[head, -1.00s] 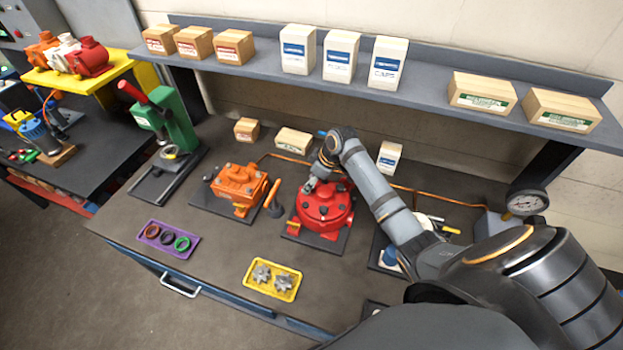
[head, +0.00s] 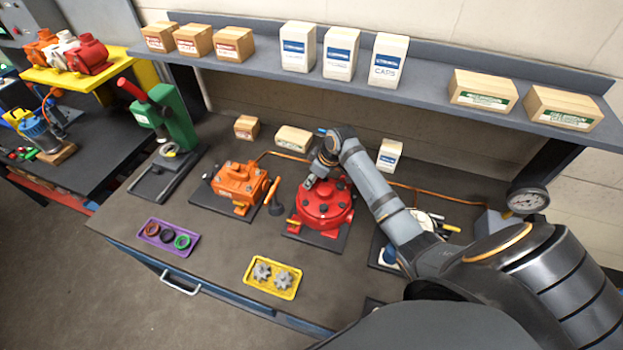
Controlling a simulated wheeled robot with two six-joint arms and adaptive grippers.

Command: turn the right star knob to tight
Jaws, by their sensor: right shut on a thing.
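A red round-topped housing (head: 325,215) with several small dark knobs or bolts on its lid sits on a dark base plate. My right gripper (head: 308,184) reaches down onto the back left part of this housing. It is shut on a small part there, which I take to be a star knob; the fingers hide it, so its shape and angle cannot be told. My left gripper is out of view.
An orange motor (head: 240,187) stands left of the red housing. A yellow tray (head: 251,284) with grey gears and a purple tray (head: 160,245) with rings lie in front. A shelf (head: 420,90) with boxes runs above.

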